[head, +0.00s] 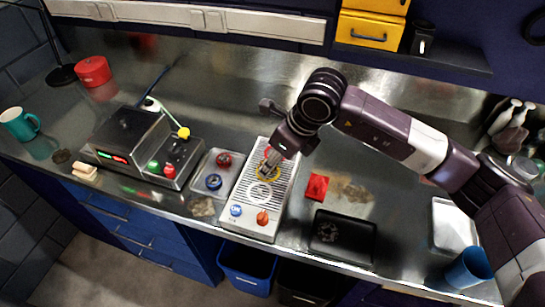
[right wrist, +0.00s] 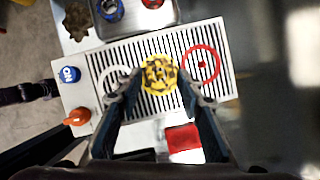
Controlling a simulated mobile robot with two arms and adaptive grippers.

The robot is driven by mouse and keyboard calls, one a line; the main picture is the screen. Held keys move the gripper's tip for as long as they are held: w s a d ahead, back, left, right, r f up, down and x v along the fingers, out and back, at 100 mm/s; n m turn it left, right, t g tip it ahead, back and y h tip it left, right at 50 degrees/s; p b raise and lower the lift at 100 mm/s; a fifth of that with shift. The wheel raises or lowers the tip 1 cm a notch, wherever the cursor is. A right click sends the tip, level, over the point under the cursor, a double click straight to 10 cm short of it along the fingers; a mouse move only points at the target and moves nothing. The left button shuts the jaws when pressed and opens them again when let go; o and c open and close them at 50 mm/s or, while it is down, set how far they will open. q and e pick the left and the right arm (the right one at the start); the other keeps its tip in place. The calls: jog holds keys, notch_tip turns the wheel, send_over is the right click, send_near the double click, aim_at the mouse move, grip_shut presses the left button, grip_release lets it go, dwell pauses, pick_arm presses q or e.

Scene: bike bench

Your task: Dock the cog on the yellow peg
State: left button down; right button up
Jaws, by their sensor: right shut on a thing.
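A slatted white plate (head: 279,207) lies at the bench middle with a red ring, a yellow ring (head: 267,177) and a white ring marked on it. My right gripper (head: 271,162) points down at the yellow ring. In the right wrist view the fingers (right wrist: 158,88) are shut on a brownish-yellow toothed cog (right wrist: 159,72), which lines up with the yellow ring. The yellow peg is hidden under the cog, and I cannot tell whether the cog is seated or just above. My left gripper is in neither view.
A blue button (head: 236,210) and an orange knob (head: 262,218) sit at the plate's near end. A small tray (head: 204,182) with red and blue parts stands left. A red block (head: 317,186) and a black tray (head: 343,238) lie right. Another brown toothed piece (right wrist: 76,20) lies beside the plate.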

dwell(0.6)
jog(key=shift+b, duration=0.55)
dwell(0.5)
jog(key=shift+f+b, duration=0.1)
jog(key=shift+b, duration=0.2)
jog(key=shift+f+b, duration=0.55)
jog(key=shift+b, duration=0.05)
dwell(0.4)
jog(key=o, duration=0.9)
jog(key=shift+r, duration=0.1)
jog(key=shift+p+v, duration=2.05)
jog(key=shift+v, duration=3.4)
